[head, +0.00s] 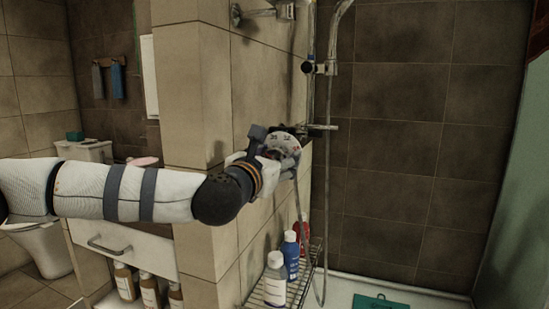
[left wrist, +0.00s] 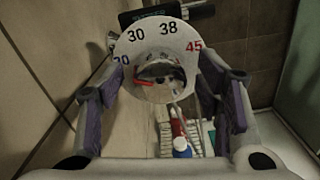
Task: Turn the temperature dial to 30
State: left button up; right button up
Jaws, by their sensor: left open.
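The temperature dial (head: 285,146) is a pale round plate on the shower wall in the head view. The left wrist view shows its face (left wrist: 184,42) with 30 and 38 along the top, a red 45 at the right and a partly covered number, seemingly 20, at the left. A small red pointer (left wrist: 144,82) lies at the knob's left, below the left number. My left gripper (left wrist: 162,78) is open, its two fingers on either side of the dial's lower part. Contact with the knob cannot be told. My right gripper is out of view.
A wire rack (head: 296,290) with a white bottle (head: 275,281), a blue bottle (head: 290,256) and a red one stands below the dial. A hose (head: 322,240) hangs beside it. A tiled wall corner (head: 199,100) stands close behind my left arm.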

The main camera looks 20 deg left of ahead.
pick_arm(q)
jog(key=c, duration=1.2)
jog(key=shift+o, duration=0.2)
jog(key=shift+m, duration=0.3)
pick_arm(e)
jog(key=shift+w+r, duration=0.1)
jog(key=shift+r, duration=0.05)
pick_arm(q)
jog(key=m+p, duration=0.2)
jog(key=m, duration=0.2)
jog(key=shift+r, duration=0.2)
jog(key=m+p, duration=0.1)
jog(key=m, duration=0.2)
jog(key=shift+f+p, duration=0.1)
jog(key=shift+p, duration=0.2)
jog(key=shift+m, duration=0.5)
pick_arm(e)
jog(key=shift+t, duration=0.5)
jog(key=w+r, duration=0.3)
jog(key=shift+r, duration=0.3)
pick_arm(q)
jog(key=shift+f, duration=0.15)
jog(key=o, duration=1.2)
jog(key=shift+c, duration=0.2)
